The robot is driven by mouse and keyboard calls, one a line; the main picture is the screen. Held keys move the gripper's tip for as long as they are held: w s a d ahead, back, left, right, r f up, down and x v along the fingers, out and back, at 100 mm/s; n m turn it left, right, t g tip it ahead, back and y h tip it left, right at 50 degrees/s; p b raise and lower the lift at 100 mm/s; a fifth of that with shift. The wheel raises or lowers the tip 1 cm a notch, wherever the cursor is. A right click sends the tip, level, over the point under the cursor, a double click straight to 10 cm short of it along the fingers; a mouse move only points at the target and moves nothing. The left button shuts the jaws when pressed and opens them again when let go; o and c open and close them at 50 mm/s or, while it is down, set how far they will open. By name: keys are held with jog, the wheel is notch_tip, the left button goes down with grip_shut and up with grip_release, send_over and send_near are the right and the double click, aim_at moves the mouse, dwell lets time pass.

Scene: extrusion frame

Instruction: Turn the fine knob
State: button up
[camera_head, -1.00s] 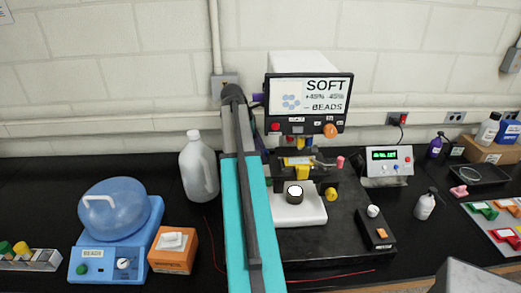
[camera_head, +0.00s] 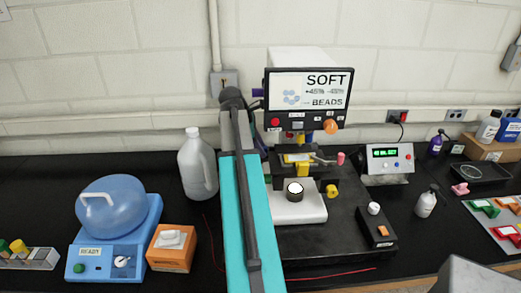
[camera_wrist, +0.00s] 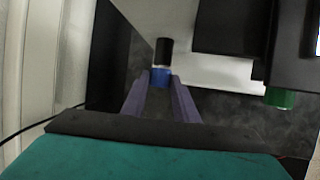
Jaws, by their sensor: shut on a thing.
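In the wrist view, a small round knob (camera_wrist: 162,75) with a blue band and a black end stands between my purple fingers. It appears to be the fine knob. My gripper (camera_wrist: 162,80) is shut on its blue part. In the head view my teal and dark arm hides the knob and most of my gripper. A bit of purple (camera_head: 257,93) shows just left of the microscope's screen. The microscope (camera_head: 309,98) has a screen reading "SOFT" and "BEADS", with a blurred bead picture.
A green-tipped part (camera_wrist: 280,98) hangs right of my fingers in the wrist view. A white jug (camera_head: 198,165) stands left of my arm. A blue domed machine (camera_head: 112,235) and an orange box (camera_head: 172,248) stand farther left. A small display box (camera_head: 386,164) stands right.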

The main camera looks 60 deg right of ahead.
jog(key=t+h+b, duration=0.1)
jog(key=h+b, duration=0.1)
jog(key=m+t+h+b, duration=0.1)
jog(key=h+b, duration=0.1)
jog(key=b, duration=0.1)
jog(key=a+f+t+h+b, duration=0.1)
jog(key=b, duration=0.2)
jog(key=shift+s+m+h, duration=0.3)
jog(key=shift+s+h, duration=0.1)
jog(key=shift+r+t, duration=0.1)
jog(key=shift+t, duration=0.3)
jog(key=o, duration=1.1)
jog(key=shift+c, duration=0.2)
jog(key=shift+a+r+b, duration=0.1)
jog(key=shift+a+b, duration=0.05)
jog(key=shift+b, duration=0.55)
